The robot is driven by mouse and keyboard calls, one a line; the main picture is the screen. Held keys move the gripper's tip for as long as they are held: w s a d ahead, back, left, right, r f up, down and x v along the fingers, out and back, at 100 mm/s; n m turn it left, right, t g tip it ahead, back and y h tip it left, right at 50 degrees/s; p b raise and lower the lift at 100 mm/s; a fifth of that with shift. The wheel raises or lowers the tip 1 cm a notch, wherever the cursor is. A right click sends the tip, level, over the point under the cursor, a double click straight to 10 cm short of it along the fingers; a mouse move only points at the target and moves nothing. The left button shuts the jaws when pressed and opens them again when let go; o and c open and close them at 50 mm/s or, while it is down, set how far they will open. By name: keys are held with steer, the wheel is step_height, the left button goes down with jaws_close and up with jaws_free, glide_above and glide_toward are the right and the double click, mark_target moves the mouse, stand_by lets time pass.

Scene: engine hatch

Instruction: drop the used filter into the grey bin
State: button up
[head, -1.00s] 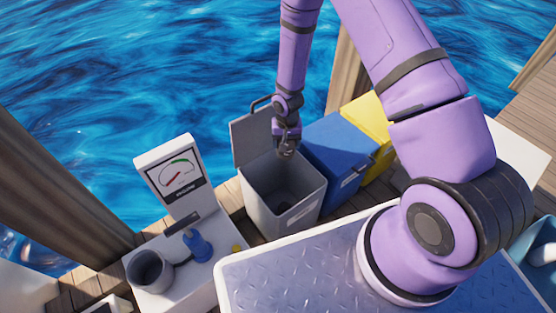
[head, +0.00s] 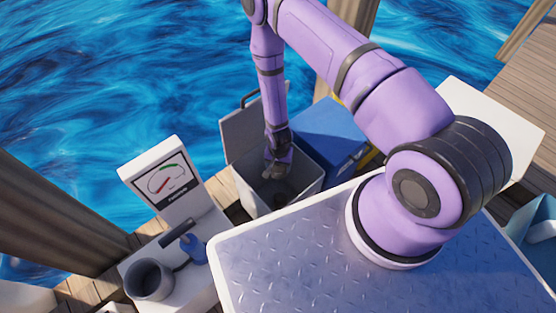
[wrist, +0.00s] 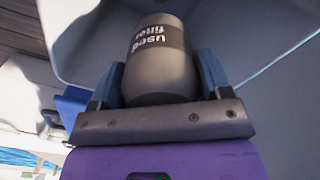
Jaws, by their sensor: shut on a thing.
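The used filter (wrist: 160,62) is a dark grey cylinder with "used filter" printed in white, seen in the wrist view. My gripper (wrist: 158,85) is shut on it, with one blue finger on each side. In the head view my gripper (head: 277,170) is at the mouth of the grey bin (head: 302,197), whose lid (head: 240,130) stands open behind. The held filter is hard to make out there. In the wrist view pale bin walls (wrist: 275,45) surround the filter's far end. Something dark lies on the bin floor in the head view.
A blue bin (head: 330,135) stands right of the grey one, with a yellow bin (head: 369,155) mostly hidden behind my arm. A gauge stand (head: 167,182) with a dark cup (head: 149,279) and blue nozzle (head: 193,248) is at left. Water lies beyond.

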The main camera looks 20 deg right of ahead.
steer(key=shift+f, duration=1.55)
steer(key=o, duration=1.1)
steer(key=shift+o, duration=0.2)
steer(key=shift+r, duration=0.1)
step_height(320, 180, up, 11)
steer(key=shift+f, duration=0.2)
